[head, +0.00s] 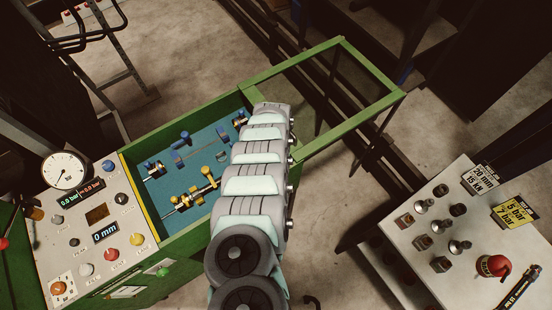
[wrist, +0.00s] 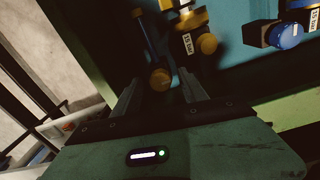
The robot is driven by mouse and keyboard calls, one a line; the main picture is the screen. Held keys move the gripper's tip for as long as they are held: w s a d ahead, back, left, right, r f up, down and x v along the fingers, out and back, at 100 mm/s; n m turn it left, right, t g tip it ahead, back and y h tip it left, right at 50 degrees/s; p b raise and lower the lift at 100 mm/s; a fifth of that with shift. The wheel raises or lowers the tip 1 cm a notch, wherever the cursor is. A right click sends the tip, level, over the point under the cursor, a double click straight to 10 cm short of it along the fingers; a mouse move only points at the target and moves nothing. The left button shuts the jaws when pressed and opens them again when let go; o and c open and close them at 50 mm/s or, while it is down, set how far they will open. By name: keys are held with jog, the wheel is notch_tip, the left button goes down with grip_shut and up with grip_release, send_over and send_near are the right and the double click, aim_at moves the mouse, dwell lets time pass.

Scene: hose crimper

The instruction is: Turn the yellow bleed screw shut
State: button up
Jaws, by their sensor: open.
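In the wrist view a round yellow-orange knob (wrist: 160,78) on a bar lies between the fingertips of my gripper (wrist: 158,88). The fingers stand apart on either side of it; I cannot tell whether they touch it. Another yellow knob (wrist: 207,44), beside a white tag, is just right of the right finger. I cannot tell for certain which is the bleed screw. In the head view the yellow fittings (head: 195,194) lie in the teal-lined green box (head: 184,125). My arm hides my gripper there.
A blue knob (wrist: 289,35) with a tag is at right in the wrist view. Blue fittings (head: 181,146) lie behind the yellow ones. A control panel with a gauge (head: 65,169) is left; a grey table with a red button (head: 493,265) is right.

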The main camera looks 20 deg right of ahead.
grip_shut()
dwell(0.5)
